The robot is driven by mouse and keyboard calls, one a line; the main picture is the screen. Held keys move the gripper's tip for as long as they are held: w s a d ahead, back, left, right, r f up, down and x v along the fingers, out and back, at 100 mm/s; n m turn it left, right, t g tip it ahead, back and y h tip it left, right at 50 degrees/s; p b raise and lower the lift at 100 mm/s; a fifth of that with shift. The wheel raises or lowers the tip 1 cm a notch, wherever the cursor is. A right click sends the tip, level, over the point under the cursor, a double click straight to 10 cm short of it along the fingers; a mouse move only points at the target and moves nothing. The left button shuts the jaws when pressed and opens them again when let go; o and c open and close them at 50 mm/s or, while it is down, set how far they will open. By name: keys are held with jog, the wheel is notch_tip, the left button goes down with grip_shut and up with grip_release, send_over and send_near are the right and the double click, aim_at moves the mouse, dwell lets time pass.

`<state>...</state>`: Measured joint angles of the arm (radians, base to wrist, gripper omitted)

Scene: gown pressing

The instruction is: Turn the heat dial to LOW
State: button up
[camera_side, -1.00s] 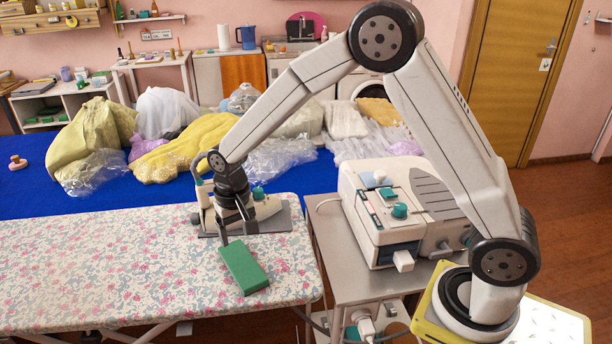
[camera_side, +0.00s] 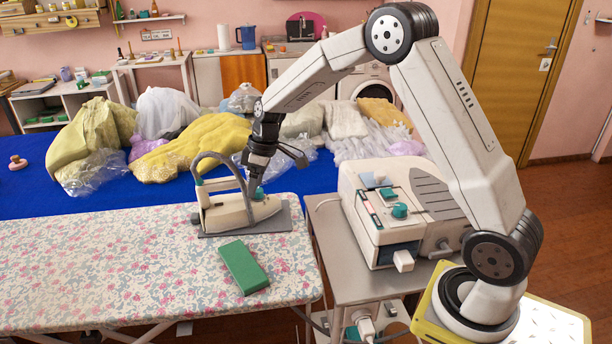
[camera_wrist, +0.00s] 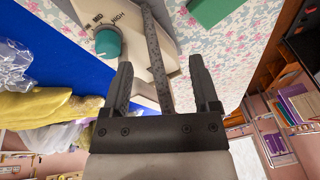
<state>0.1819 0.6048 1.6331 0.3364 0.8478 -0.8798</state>
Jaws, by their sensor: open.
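The iron (camera_side: 238,212) stands on a grey rest plate on the floral ironing board, with its grey handle arched above. Its teal heat dial (camera_side: 259,194) sits on the front part of the body. My gripper (camera_wrist: 160,78) is open and empty. The iron's handle passes between the fingers in that view, and the dial lies beyond the left fingertip. In the side view my gripper (camera_side: 254,180) is beside the handle, above the dial.
A green block (camera_side: 243,267) lies on the ironing board (camera_side: 120,270) in front of the iron. A steam station (camera_side: 385,215) with its own teal knob stands on a grey cart at right. Piled garments (camera_side: 190,145) lie on the blue table behind. The board's left side is clear.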

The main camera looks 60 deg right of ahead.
aim_at(258, 189)
jog(key=w+d+r+n+t+y, duration=0.1)
jog(key=d+r+n, duration=0.1)
jog(key=d+n, duration=0.2)
jog(key=shift+w+d+n, duration=0.2)
jog(key=shift+d+n, duration=0.1)
jog(key=shift+d, duration=1.05)
jog(key=shift+x, duration=3.8)
jog(key=shift+w, duration=0.15)
jog(key=shift+t, duration=0.3)
grip_shut()
